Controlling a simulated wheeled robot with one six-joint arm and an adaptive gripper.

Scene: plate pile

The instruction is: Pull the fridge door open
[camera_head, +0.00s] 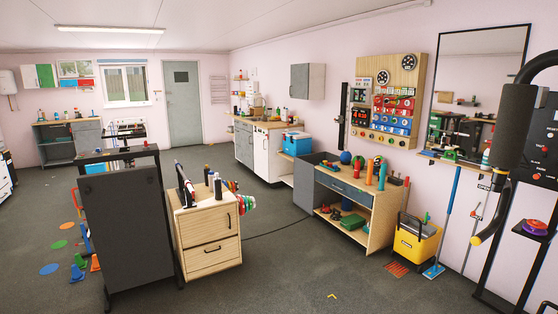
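No fridge that I can make out for certain is in the head view. A white-fronted unit (266,153) with a dark handle stands under the counter along the far wall. Its front looks shut, and I cannot tell if it is a fridge. Another white unit (4,178) is cut off by the left edge, and I cannot tell what it is. My gripper is not recognizable in this view.
A dark upright panel (128,232) and a wooden drawer cabinet (208,232) stand in front. A workbench (345,190) and yellow bucket (416,240) line the right wall. A cable (276,232) crosses the floor. Open floor lies centre front.

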